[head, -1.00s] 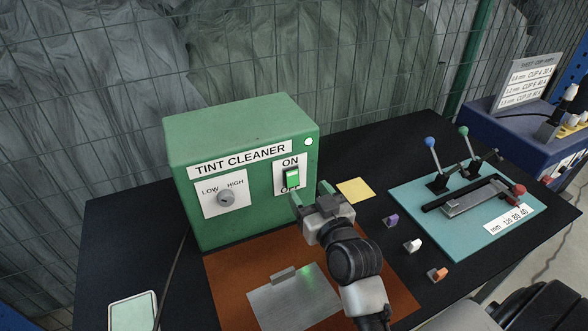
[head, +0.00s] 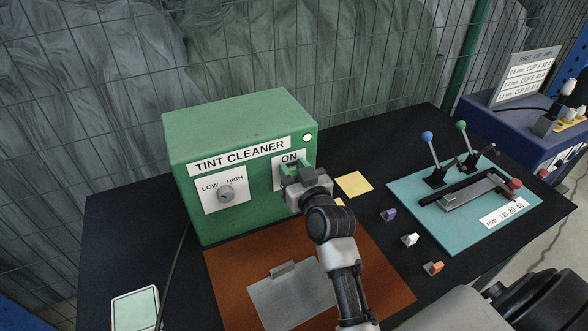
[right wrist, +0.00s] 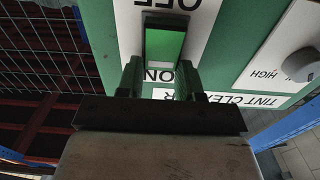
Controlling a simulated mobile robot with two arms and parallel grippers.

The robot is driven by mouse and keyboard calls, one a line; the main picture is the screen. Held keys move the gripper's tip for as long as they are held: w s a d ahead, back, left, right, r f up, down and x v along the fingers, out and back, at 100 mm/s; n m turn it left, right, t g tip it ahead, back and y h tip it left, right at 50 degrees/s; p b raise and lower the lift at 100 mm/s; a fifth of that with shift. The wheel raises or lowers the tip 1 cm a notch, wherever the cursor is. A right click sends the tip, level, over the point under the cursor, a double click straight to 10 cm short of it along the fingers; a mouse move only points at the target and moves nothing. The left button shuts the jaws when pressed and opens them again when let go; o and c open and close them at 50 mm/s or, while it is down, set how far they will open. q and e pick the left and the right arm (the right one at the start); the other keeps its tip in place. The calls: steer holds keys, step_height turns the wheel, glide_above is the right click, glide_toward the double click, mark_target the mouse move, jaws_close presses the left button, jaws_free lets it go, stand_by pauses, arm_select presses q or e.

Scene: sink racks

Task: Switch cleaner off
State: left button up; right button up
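The green tint cleaner box (head: 240,125) stands on the black table, with an ON/OFF switch plate and a LOW/HIGH knob (head: 226,194) on its front. A small round light (head: 307,138) at its upper right glows. My right gripper (head: 297,168) is in front of the switch plate and hides the rocker and the OFF label in the head view. In the upside-down right wrist view, the green rocker switch (right wrist: 164,48) shows between OFF and ON, beyond the two fingertips (right wrist: 162,76). The fingers are apart with nothing between them. Contact cannot be told. My left gripper is out of view.
An orange-brown mat (head: 230,262) with a grey plate (head: 290,295) lies below the box. A yellow note (head: 354,185), small coloured blocks (head: 411,239) and a teal lever board (head: 440,225) are to the right. A wire fence stands behind.

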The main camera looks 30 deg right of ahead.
steer(key=c, duration=0.3)
steer(key=shift+f+b, duration=0.15)
steer(key=shift+b, duration=0.25)
steer(key=t+b, duration=0.1)
steer(key=b, duration=0.1)
steer(key=f+t+b, duration=0.1)
steer(key=b, duration=0.2)
steer(key=shift+s+t, duration=0.25)
steer(key=shift+t, duration=0.05)
steer(key=shift+r+t+b, duration=0.2)
steer(key=shift+t+b, duration=0.15)
steer(key=shift+t, duration=0.05)
steer(key=shift+r, duration=0.15)
steer(key=o, duration=0.9)
steer(key=shift+o, duration=0.2)
steer(key=shift+s, duration=0.1)
